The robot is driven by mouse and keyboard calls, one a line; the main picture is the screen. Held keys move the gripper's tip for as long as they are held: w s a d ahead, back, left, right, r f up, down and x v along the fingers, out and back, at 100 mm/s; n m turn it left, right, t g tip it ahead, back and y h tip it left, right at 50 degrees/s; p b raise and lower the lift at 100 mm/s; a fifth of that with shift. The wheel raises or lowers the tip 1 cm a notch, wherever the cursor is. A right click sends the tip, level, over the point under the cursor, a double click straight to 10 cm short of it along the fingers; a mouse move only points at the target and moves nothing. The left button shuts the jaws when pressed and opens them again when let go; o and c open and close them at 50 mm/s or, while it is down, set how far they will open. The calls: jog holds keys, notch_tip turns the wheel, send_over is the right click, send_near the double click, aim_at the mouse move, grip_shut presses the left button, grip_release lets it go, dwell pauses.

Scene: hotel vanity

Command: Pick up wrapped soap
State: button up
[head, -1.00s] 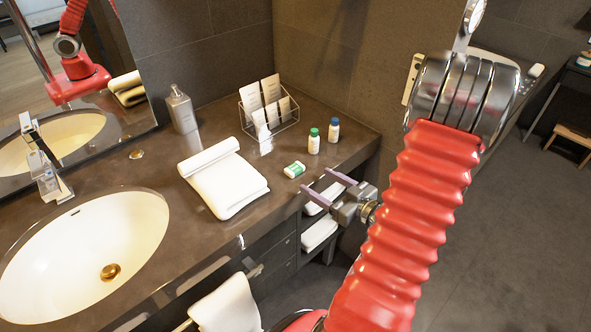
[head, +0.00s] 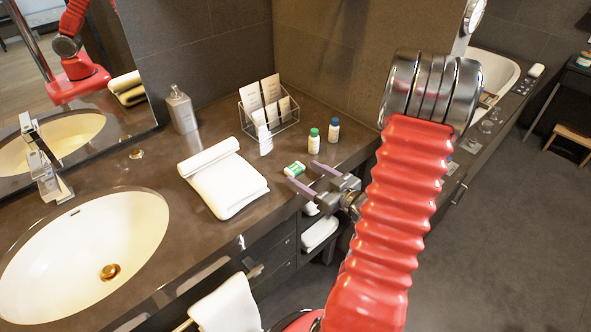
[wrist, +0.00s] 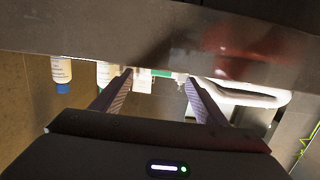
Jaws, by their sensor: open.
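The wrapped soap (head: 295,169) is a small white and green packet lying near the front edge of the dark counter. My gripper (head: 301,173) is open, its two purple-grey fingers pointing left toward the counter. In the head view the fingertips are close to the soap's near side. In the wrist view my gripper (wrist: 157,79) shows a white and green patch, apparently the soap (wrist: 160,73), beyond and between the fingertips. Nothing is held. Whether the fingertips touch the soap or the counter cannot be told.
A folded white towel (head: 228,186) lies left of the soap. The sink (head: 85,250) is at left. Towels sit on shelves (head: 318,235) below the counter.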

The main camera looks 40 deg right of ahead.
aim_at(298, 170)
jog(key=shift+w+a+f, duration=0.1)
jog(key=shift+w+f, duration=0.05)
jog(key=shift+w, duration=0.75)
jog(key=shift+w+f, duration=0.1)
jog(key=shift+w, duration=0.8)
jog(key=c, duration=1.1)
